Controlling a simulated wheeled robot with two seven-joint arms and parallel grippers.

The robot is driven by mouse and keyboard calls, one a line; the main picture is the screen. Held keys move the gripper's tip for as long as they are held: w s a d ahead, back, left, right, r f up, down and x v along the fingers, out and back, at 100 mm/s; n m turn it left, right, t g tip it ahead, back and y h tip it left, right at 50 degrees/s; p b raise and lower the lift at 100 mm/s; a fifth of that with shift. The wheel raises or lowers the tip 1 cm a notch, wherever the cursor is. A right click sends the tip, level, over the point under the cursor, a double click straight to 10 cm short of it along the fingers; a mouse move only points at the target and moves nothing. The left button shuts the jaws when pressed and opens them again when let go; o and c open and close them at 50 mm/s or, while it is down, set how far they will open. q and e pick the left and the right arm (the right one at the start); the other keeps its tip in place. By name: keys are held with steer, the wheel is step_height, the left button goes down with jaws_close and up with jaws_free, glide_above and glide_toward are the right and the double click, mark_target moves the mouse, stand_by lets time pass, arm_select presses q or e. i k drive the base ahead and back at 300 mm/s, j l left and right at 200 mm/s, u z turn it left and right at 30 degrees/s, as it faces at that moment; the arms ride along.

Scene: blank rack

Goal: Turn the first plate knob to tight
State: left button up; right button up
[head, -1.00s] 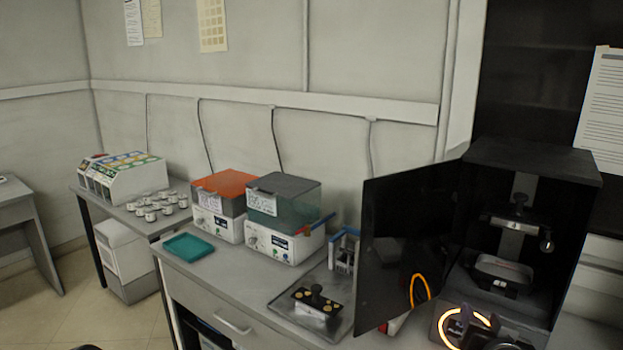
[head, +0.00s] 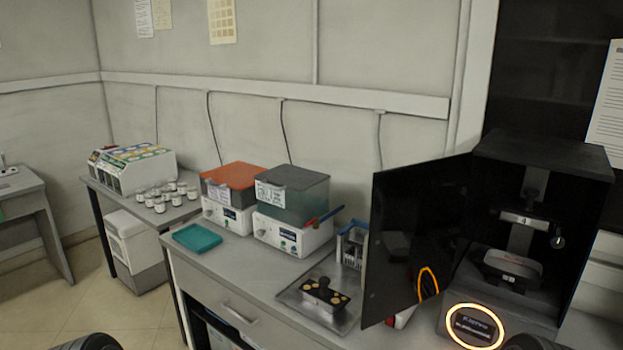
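The black machine (head: 597,250) at the right stands with its dark door (head: 415,230) swung open to the left. A small round knob-like part (head: 558,242) shows at the right inside. A black block (head: 325,295) with gold discs and a dark raised middle, perhaps a knob, sits on a metal tray (head: 345,325). I cannot tell which part is the first plate knob or how it is set. Only dark rounded parts of my arms show at the bottom edge; neither gripper's fingers show.
A glowing orange ring (head: 477,309) is on the machine's front. Two white devices with an orange lid (head: 236,174) and a grey-green lid (head: 292,195) stand on the bench. A teal tray (head: 197,238) lies left of them. Several small jars (head: 160,203) are on the far table.

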mark_target(557, 243)
steer(key=l+z, duration=0.1)
steer(key=z, duration=0.75)
steer(key=i+l+z, duration=0.1)
steer(key=z, duration=0.3)
